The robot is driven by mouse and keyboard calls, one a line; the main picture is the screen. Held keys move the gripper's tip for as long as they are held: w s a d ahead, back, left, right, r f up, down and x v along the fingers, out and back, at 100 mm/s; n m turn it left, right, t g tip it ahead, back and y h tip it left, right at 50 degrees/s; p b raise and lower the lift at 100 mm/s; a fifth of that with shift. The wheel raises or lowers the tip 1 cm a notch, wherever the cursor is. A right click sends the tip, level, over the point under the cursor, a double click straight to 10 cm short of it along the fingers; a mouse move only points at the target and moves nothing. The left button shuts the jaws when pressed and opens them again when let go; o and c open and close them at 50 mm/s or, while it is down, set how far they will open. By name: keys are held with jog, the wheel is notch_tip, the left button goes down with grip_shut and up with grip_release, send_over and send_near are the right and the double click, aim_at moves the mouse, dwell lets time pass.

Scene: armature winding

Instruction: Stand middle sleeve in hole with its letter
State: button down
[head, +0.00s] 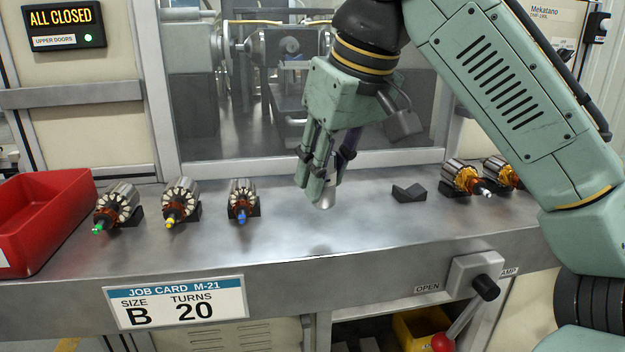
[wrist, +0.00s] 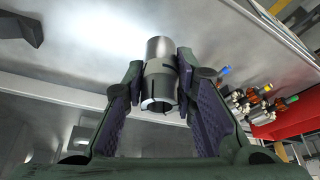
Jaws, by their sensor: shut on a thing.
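My gripper (head: 322,168) is shut on a grey metal sleeve (head: 327,194), which hangs below the fingertips above the steel bench (head: 365,235). In the wrist view the sleeve (wrist: 160,85) sits between the two fingers, with a hollow end and a narrow slot showing. I see no letter on it. A lettered hole cannot be made out in either view. A small dark patch shows on the bench below the sleeve; I cannot tell whether it is shadow. A job card (head: 177,302) on the bench front reads size B, turns 20.
Armatures with green (head: 117,207), yellow (head: 181,203) and blue (head: 243,201) tips rest at left, beside a red bin (head: 45,225). An empty dark cradle (head: 408,193) and two more armatures (head: 462,179) are at right. A clamp lever (head: 465,315) projects at front right.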

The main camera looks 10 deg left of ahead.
jog(key=w+a, duration=0.2)
jog(key=w, duration=0.2)
jog(key=shift+w+a+f, duration=0.2)
jog(key=shift+a+f, duration=0.1)
jog(key=shift+a, duration=0.1)
jog(key=shift+f, duration=1.7)
jog(key=shift+f, duration=0.2)
jog(key=c, duration=1.3)
grip_release()
jog(key=shift+r, duration=0.1)
